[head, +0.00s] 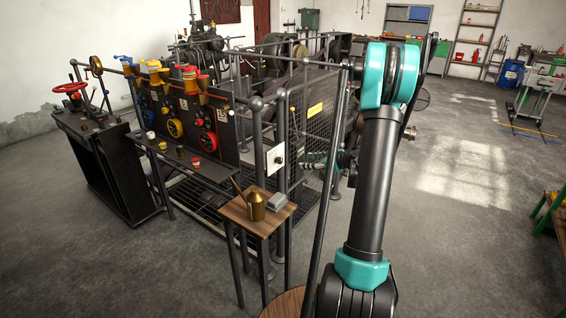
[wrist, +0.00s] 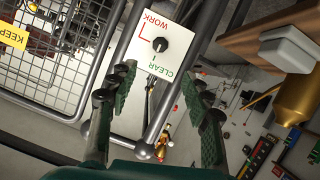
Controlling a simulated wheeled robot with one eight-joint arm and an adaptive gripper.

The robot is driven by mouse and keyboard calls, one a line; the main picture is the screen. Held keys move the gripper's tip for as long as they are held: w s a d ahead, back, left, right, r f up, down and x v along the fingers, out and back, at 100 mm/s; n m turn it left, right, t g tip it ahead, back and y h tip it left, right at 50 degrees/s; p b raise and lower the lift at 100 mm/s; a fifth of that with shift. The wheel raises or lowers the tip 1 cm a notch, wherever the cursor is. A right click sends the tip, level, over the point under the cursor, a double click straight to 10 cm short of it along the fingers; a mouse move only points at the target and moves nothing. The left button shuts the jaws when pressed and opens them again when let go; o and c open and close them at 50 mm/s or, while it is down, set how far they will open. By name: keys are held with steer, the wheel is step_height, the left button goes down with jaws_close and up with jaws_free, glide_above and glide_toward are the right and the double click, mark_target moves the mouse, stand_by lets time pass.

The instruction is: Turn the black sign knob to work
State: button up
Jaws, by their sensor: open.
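The white sign plate (wrist: 177,66) carries red WORK lettering at one end and green CLEAR lettering at the other. The black sign knob (wrist: 160,45) sits on its face between the words; which word it points at is too small to tell. In the head view the sign (head: 271,164) hangs on the cage corner, with the knob (head: 279,160) on it. My gripper (wrist: 160,78) is open, one finger on each side of the sign in the wrist view, with nothing between the pads and apart from the knob. In the head view my gripper is small and partly behind my arm.
A wire mesh guard (head: 311,120) with a yellow sign (head: 315,110) stands beside the sign. A small wooden table (head: 238,214) with a brass oil can (head: 256,205) and a grey box (head: 277,201) stands in front. Open floor (head: 465,225) lies to the right.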

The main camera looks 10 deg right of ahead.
mark_target(281, 161)
steer(key=x, duration=1.5)
steer(key=shift+w+a+f, duration=0.15)
steer(key=shift+w, duration=0.15)
jaws_close()
